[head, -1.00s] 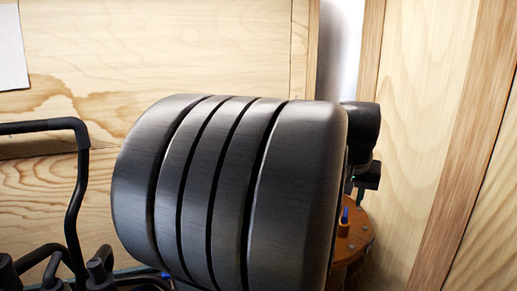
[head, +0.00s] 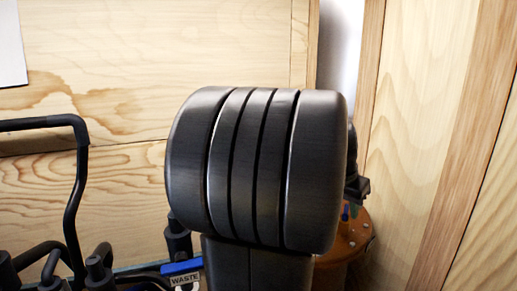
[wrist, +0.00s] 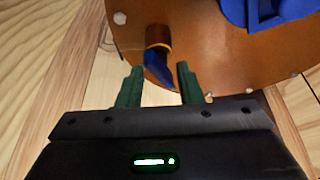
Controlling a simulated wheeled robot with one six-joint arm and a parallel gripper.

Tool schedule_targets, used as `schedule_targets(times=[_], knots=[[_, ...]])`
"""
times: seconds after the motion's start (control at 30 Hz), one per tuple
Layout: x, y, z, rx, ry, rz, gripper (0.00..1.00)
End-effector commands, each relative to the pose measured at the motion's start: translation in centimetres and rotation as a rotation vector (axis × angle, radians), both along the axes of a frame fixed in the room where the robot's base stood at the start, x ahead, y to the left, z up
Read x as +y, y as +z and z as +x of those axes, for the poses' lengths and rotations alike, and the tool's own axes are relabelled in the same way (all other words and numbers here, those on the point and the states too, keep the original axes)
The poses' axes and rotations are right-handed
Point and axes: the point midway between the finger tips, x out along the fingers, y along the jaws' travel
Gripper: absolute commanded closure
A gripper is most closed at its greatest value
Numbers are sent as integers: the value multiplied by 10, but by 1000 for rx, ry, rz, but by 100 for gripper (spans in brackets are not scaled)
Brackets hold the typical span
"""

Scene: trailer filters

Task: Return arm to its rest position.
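My gripper (wrist: 158,88) shows in the wrist view with its two green fingers apart and nothing between them that I can see held. A blue-tipped fitting (wrist: 158,70) on a round orange-brown plate lies beyond the fingertips; whether the fingers touch it I cannot tell. In the head view my own dark grey arm link fills the middle and hides most of my gripper. The orange round housing (head: 350,235) shows behind it at the lower right.
A black bent pipe frame (head: 72,190) stands at the left. A blue tag with a "WASTE" label (head: 185,279) is at the lower middle. Wooden walls (head: 425,110) close in behind and at the right. A white sheet (head: 11,45) hangs at the upper left.

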Motion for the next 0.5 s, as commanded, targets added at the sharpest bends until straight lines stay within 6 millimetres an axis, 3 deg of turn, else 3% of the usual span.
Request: schedule_targets(times=[0.5], knots=[[2, 0, 3, 0, -314, 1, 67]])
